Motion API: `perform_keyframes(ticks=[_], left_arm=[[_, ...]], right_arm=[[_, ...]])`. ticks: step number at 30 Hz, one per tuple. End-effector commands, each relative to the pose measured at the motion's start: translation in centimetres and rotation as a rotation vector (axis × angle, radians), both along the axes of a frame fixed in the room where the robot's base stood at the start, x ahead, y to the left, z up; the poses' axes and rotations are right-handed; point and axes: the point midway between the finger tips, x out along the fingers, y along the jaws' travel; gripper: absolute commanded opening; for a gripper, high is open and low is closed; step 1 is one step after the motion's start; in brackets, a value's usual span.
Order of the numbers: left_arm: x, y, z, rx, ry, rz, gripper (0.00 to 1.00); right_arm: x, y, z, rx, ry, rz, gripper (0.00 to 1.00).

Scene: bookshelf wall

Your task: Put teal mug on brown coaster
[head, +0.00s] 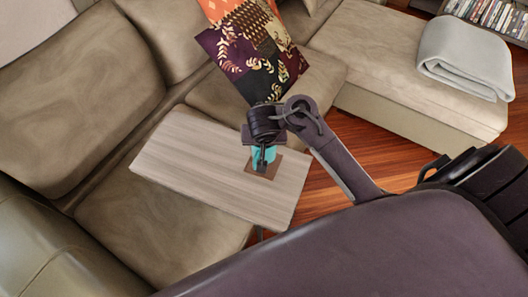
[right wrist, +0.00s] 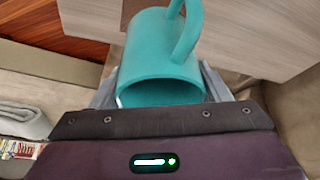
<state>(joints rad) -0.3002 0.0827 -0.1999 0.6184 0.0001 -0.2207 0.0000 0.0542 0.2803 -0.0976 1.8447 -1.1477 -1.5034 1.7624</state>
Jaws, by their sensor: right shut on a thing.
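The teal mug (head: 270,153) is in my right gripper (head: 262,157), over or on the brown coaster (head: 272,168) on the side table. I cannot tell whether the mug touches the coaster, as the gripper hides much of both. In the right wrist view the mug (right wrist: 150,55) lies between the grey fingers of my right gripper (right wrist: 160,88), its open rim toward the camera and its handle at the upper right. My left gripper is not in view.
The light wood side table (head: 205,165) has a bare top to the left of the coaster. A beige sofa (head: 75,85) surrounds it, with a patterned cushion (head: 255,50) behind. A folded grey blanket (head: 465,60) lies at the far right.

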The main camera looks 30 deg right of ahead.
Motion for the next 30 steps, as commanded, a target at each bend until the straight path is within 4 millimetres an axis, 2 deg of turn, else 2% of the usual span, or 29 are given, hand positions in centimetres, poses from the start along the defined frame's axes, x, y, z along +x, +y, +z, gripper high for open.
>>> perform_keyframes(ticks=[4, 9, 11, 24, 25, 30], left_arm=[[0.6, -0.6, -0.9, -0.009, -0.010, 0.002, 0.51], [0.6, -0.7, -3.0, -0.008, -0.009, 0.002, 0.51], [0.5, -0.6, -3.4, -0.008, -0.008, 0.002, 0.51], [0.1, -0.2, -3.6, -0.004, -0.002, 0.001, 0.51], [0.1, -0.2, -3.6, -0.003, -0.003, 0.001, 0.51], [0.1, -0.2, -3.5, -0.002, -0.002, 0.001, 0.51]], right_arm=[[0.1, 0.0, -1.3, -0.002, -0.002, 0.001, 0.38], [0.1, -0.1, -4.2, -0.004, -0.003, 0.002, 0.38], [0.1, -0.1, -4.7, -0.002, -0.003, 0.001, 0.38], [0.0, 0.0, -5.2, 0.000, -0.001, 0.001, 0.38], [0.0, 0.0, -5.3, 0.000, 0.000, 0.001, 0.71], [0.0, 0.0, -5.1, 0.001, 0.000, 0.000, 0.91]])
